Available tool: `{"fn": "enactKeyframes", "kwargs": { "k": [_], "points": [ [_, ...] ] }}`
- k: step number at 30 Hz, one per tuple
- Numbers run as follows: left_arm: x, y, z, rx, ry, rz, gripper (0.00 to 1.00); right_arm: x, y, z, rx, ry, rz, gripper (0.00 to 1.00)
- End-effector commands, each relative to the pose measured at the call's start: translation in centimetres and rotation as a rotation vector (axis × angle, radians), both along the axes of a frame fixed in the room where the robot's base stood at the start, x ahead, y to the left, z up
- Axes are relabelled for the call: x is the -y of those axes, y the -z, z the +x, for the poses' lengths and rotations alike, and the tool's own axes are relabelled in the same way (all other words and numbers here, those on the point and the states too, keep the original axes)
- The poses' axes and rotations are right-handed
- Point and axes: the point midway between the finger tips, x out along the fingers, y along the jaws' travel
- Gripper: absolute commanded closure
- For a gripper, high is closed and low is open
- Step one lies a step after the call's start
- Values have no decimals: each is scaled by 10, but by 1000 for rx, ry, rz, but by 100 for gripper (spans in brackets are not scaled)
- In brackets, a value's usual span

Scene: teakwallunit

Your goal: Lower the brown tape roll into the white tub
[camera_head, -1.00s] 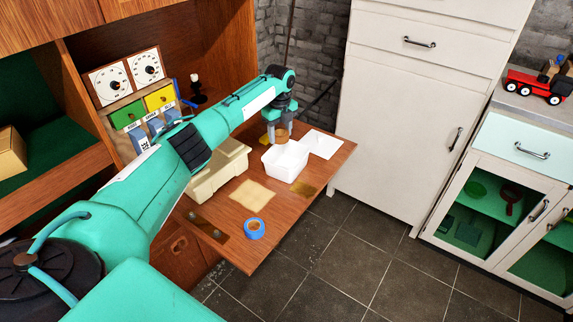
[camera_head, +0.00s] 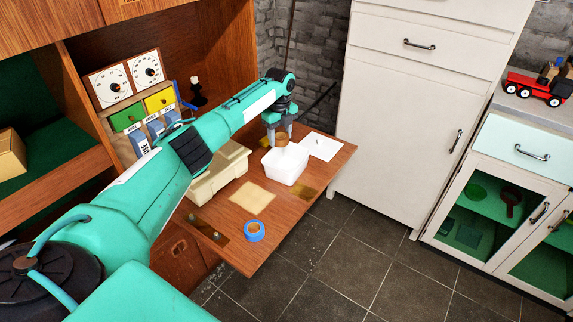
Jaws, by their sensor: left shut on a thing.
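My left gripper (camera_head: 276,136) reaches in over the fold-down desk and is shut on the brown tape roll (camera_head: 281,139). The roll is at the back left rim of the white tub (camera_head: 285,171), above its opening. I cannot tell whether any of the roll is below the rim. The tub stands upright on the desk and its visible inside looks empty. My right gripper does not show.
A blue tape roll (camera_head: 255,231) lies near the desk's (camera_head: 283,223) front edge. A tan sheet (camera_head: 252,197) lies left of the tub, a white sheet (camera_head: 322,146) right of it. A beige machine (camera_head: 219,172) stands under my arm. The desk's right edge drops to the floor.

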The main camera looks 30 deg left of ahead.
Motion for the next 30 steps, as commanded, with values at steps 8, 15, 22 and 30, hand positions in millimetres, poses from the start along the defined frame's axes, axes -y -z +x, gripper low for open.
{"fn": "enactKeyframes", "kwargs": {
  "k": [8,15,22,30],
  "points": [
    [1,15,0,-1,0,-1,70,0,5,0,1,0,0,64],
    [1,27,0,0,0,-1,70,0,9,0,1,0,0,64],
    [0,39,0,-1,0,-1,70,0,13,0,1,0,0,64],
    [0,52,0,0,0,0,70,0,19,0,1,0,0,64]
  ]
}}
